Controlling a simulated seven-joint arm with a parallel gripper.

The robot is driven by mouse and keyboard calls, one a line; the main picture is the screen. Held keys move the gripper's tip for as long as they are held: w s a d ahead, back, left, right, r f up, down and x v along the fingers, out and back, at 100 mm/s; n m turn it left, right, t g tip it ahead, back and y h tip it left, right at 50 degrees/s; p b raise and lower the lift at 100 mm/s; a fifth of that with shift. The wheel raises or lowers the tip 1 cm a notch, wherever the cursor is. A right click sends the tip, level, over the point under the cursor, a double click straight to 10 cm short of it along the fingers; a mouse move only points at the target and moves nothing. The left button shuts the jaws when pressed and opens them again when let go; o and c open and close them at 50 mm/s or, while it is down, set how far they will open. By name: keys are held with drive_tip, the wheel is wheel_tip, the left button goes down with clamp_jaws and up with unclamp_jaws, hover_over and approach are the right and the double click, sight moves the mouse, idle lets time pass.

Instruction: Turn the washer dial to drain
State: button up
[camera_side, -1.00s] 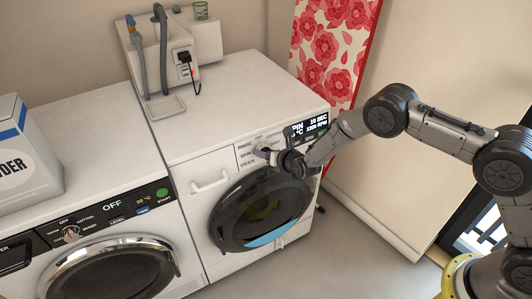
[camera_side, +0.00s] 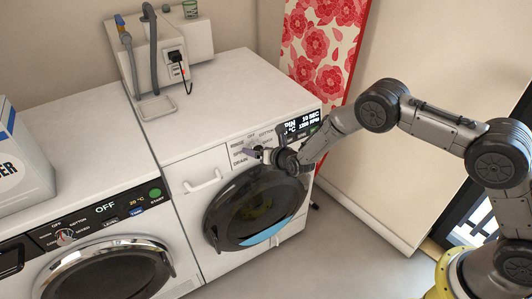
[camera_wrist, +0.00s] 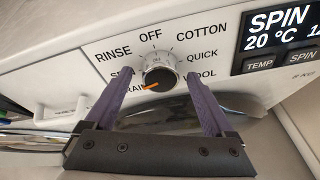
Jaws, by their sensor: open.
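The washer dial (camera_wrist: 160,72) is a round silver knob with an orange pointer mark on the white washer's front panel. The mark points to the lower left, towards the partly covered DRAIN label (camera_wrist: 133,88). The washer's display (camera_wrist: 280,36) reads SPIN and 20 °C. My gripper (camera_wrist: 159,78) is open, with its purple fingers on the left and right of the dial; I cannot tell whether they touch it. The fingers partly hide the SPIN, DRAIN and WOOL labels. In the side view my gripper (camera_side: 259,153) is at the panel and covers the dial.
The washer's dark round door (camera_side: 250,200) is just below my gripper. A pale handle (camera_side: 203,182) is to the left. A second machine with its own dial (camera_side: 65,237) stands further left, with a powder box (camera_side: 22,165) on top. A floral board (camera_side: 330,50) stands behind.

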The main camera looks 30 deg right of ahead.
drive_tip(key=v, duration=1.3)
drive_tip(key=shift+s+r, duration=0.15)
drive_tip(key=shift+s, duration=0.05)
drive_tip(key=w+f+m, duration=0.2)
drive_tip(key=w+m, duration=0.2)
drive_tip(key=m, duration=0.6)
drive_tip(key=w+f+m+h, duration=0.1)
drive_tip(key=w+m, duration=0.3)
drive_tip(key=m, duration=0.7)
drive_tip(key=w+f+m+t, duration=0.1)
drive_tip(key=w+f+m, duration=0.3)
drive_tip(key=m, duration=0.7)
drive_tip(key=shift+w+a, duration=0.1)
drive_tip(key=shift+a, duration=0.15)
